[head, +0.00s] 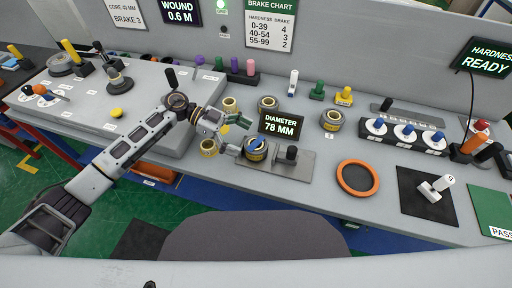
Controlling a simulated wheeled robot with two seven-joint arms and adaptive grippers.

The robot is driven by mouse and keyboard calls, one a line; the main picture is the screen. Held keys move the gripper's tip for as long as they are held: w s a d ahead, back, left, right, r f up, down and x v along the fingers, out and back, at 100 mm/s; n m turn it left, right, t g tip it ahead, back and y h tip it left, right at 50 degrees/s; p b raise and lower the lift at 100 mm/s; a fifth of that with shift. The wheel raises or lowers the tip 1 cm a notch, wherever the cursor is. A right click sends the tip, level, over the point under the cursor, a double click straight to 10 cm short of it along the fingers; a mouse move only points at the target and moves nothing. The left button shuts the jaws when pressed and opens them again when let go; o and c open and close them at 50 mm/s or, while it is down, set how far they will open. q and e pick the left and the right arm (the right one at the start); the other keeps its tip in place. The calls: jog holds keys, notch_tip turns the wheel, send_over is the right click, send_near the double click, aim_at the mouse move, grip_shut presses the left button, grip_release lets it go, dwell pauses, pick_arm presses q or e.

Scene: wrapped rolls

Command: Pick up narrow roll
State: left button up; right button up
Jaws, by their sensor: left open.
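Several small yellow-edged wrapped rolls stand on the grey bench: one at the back left (231,104), one at the back middle (268,103), one at the front (209,149) and one to the right (332,120). I cannot tell by width which is the narrow roll. Another roll (256,150), with a blue and white top, stands on a grey metal plate (292,167). My left gripper (240,136) is open above the bench, its fingers pointing right, just left of the roll on the plate. Nothing shows between its fingers. My right gripper is out of view.
A display reading "DIAMETER 78 MM" (282,125) stands just right of my left gripper. An orange ring (358,178), a black mat (427,198) and a row of blue-topped spindles (404,134) lie to the right. Colored pegs (234,66) stand at the back.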

aim_at(256, 144)
pick_arm(q)
jog(key=shift+x, duration=2.35)
jog(key=shift+s+d+f, duration=0.1)
jog(key=shift+s+d, duration=0.1)
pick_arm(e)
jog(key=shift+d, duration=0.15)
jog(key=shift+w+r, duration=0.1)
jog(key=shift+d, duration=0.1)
pick_arm(q)
jog(key=c, duration=1.4)
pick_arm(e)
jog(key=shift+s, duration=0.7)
